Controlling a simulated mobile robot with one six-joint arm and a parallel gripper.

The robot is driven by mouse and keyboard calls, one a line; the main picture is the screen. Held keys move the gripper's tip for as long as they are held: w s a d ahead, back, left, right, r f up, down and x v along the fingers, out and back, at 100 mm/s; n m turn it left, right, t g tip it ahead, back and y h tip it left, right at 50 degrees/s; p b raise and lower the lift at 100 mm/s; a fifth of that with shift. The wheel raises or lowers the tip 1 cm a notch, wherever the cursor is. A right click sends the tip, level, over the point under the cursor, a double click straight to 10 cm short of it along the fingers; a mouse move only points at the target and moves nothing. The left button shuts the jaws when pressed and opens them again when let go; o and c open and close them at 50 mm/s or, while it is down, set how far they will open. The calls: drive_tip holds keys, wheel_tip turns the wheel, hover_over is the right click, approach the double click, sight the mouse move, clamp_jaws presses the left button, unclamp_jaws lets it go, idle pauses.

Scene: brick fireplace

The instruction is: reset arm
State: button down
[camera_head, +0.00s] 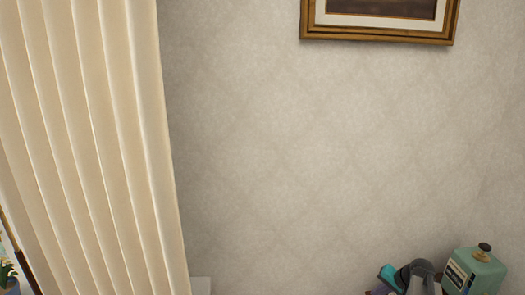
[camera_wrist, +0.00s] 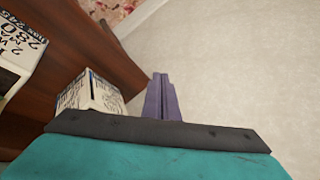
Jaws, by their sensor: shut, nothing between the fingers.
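My gripper (camera_wrist: 163,98) shows in the wrist view as two narrow purple fingers, shut together with nothing between them. Its teal housing and dark grey bar fill the bottom of that view. The fingers point toward a pale wall. In the head view, a teal and purple part beside a dark grey curved link shows at the lower right edge, probably my arm; the fingers cannot be made out there.
A white box (camera_wrist: 92,92) with black print stands just left of the fingers; another printed box (camera_wrist: 18,52) is farther left. Both are by a brown wooden surface (camera_wrist: 85,30). In the head view are a cream curtain (camera_head: 90,140), framed picture (camera_head: 380,36) and green box (camera_head: 474,272).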

drive_tip(key=s+a+f+n+g+b, duration=0.15)
drive_tip(key=s+a+f, duration=0.25)
drive_tip(key=a+f, duration=0.45)
drive_tip(key=s+a+f+n+g+y+b, duration=0.15)
drive_tip(key=s+a+f, duration=0.25)
drive_tip(key=a+f, duration=0.45)
drive_tip(key=s+a+f+n+g+b, duration=0.1)
drive_tip(key=s+a+f+g, duration=0.2)
drive_tip(key=s+a+f, duration=0.5)
drive_tip(key=s+a+f+n+g+h+b, duration=0.1)
drive_tip(key=s+a+f+n+g, duration=0.2)
drive_tip(key=s+a+f, duration=0.5)
drive_tip(key=s+n+g+h, duration=0.1)
drive_tip(key=s+g+h, duration=0.1)
drive_tip(key=s, duration=1.2)
drive_tip(key=shift+s+d+r+n+h+b, duration=0.3)
drive_tip(key=shift+r+n+h+b, duration=0.05)
drive_tip(key=shift+r+n+h, duration=0.1)
drive_tip(key=shift+d, duration=0.1)
